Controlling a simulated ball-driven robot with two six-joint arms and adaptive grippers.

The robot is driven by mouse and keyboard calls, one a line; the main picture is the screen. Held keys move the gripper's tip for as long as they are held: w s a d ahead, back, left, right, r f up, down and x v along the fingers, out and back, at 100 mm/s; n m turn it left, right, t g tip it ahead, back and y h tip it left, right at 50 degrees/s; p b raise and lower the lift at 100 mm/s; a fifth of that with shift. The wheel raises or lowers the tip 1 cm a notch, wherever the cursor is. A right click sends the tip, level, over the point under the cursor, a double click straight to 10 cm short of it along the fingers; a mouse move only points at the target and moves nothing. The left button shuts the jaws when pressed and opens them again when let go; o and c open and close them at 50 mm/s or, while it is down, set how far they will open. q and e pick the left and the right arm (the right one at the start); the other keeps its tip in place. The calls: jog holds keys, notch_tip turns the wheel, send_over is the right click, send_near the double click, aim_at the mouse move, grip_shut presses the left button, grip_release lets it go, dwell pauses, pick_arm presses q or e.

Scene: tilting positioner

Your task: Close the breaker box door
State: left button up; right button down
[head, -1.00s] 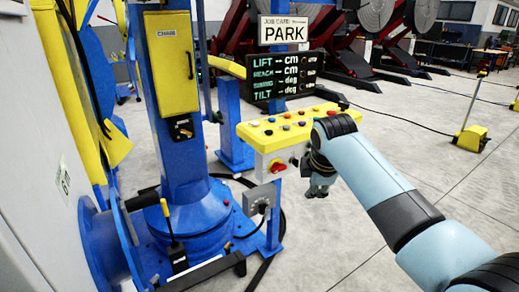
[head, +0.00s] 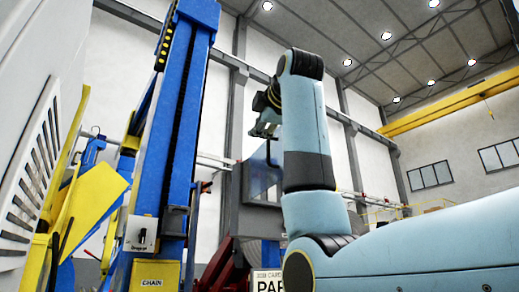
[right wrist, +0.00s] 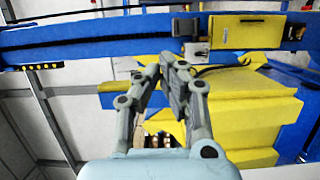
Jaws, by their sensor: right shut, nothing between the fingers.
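No breaker box door can be made out for certain. A yellow cover marked CHAIN (head: 152,273) sits low on the blue column, cut by the bottom edge of the head view. The yellow cover also shows at the top of the right wrist view (right wrist: 250,36). A small grey switch box (head: 140,234) is on the column above it. My right gripper (head: 263,130) is raised in front of the background, to the right of the blue column. In the right wrist view its fingertips (right wrist: 172,62) come together, shut and empty. My left gripper is out of view.
The tall blue column (head: 180,110) stands left of my right arm. A yellow panel (head: 97,198) juts out farther left, beside a white vented cabinet (head: 25,170). A grey box-like unit (head: 262,218) lies behind my arm. The PARK sign is partly hidden.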

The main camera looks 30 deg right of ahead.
jog(key=w+d+p, duration=0.5)
jog(key=w, duration=0.3)
jog(key=shift+w+d+p, duration=0.15)
jog(key=shift+w+p, duration=0.1)
jog(key=shift+p, duration=0.15)
jog(key=shift+f, duration=0.1)
